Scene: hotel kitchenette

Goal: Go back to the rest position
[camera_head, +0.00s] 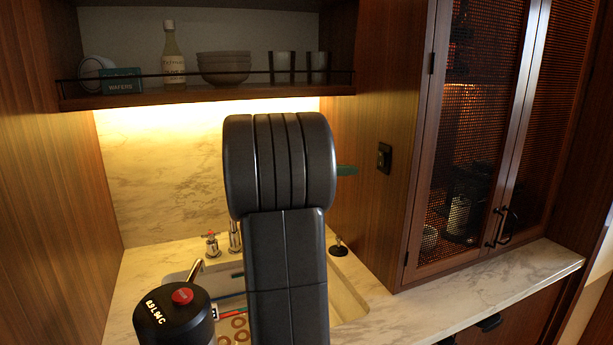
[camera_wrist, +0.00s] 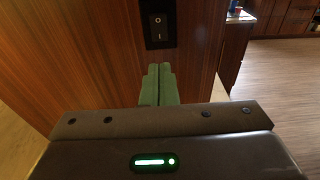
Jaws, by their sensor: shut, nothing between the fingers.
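My gripper (camera_wrist: 158,84) shows in the wrist view as two green fingers pressed together with nothing between them. It points at the wooden side panel (camera_wrist: 80,50), just below a black rocker switch (camera_wrist: 157,24). I cannot tell whether the fingertips touch the panel. In the head view only a green tip of my gripper (camera_head: 347,170) sticks out to the right from behind my dark arm. The same switch (camera_head: 384,157) is to the right of it, on the wooden panel. My arm stands raised over the sink and hides part of it.
A shelf (camera_head: 210,97) with a bottle (camera_head: 173,55), bowls (camera_head: 223,68) and cups hangs at the upper left. The sink (camera_head: 347,296) and a tap (camera_head: 234,237) lie below. A mesh-door cabinet (camera_head: 478,130) stands at the right. The marble counter (camera_head: 480,292) before it is clear.

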